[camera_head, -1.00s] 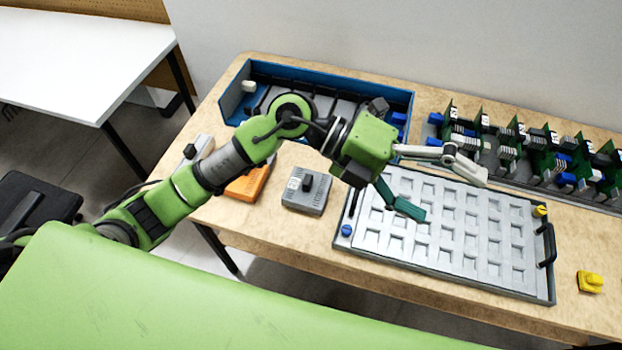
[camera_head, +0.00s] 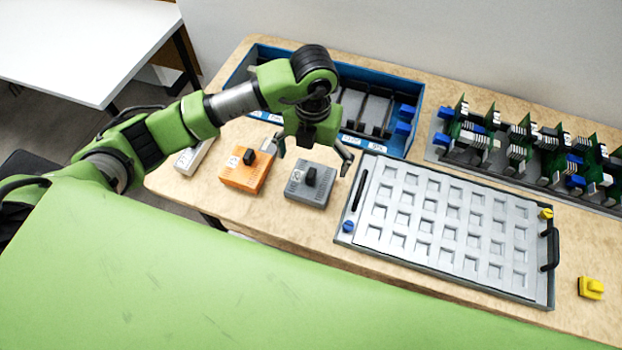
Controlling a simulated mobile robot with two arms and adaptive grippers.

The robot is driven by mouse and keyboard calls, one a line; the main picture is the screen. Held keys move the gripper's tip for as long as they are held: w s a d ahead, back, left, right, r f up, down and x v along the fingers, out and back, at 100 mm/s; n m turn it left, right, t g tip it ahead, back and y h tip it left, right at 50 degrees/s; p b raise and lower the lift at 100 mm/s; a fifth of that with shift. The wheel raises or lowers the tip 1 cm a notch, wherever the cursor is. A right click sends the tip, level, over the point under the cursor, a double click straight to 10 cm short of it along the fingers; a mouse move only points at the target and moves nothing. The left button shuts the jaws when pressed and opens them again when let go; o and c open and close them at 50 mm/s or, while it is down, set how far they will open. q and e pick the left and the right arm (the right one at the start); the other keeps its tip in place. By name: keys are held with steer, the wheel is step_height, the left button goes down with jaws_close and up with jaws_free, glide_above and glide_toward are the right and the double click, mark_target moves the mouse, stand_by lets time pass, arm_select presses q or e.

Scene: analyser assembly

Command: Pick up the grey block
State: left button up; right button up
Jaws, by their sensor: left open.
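The grey block (camera_head: 308,187), a flat box with a black knob on top, lies on the wooden table between the orange block and the white tray. My left gripper (camera_head: 315,152) is open and empty. It points down above and slightly behind the grey block, with one finger on each side. It appears apart from the block. My right gripper does not show.
An orange block (camera_head: 247,172) sits just left of the grey one, with a whitish block (camera_head: 193,158) beyond. A blue bin (camera_head: 416,118) stands behind. The tray (camera_head: 372,228) with square pockets is to the right. Green circuit boards (camera_head: 548,150) stand at back right; a yellow piece (camera_head: 591,288) lies at front right.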

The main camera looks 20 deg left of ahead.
mark_target(311, 173)
arm_select(q)
steer(key=shift+f, duration=0.8)
steer(key=f, duration=0.1)
steer(key=f+p, duration=0.2)
steer(key=f, duration=0.1)
steer(key=shift+s+a, duration=0.1)
steer(key=shift+s, duration=0.2)
steer(key=shift+w+f, duration=0.1)
steer(key=shift+f, duration=0.55)
steer(key=c, duration=1.4)
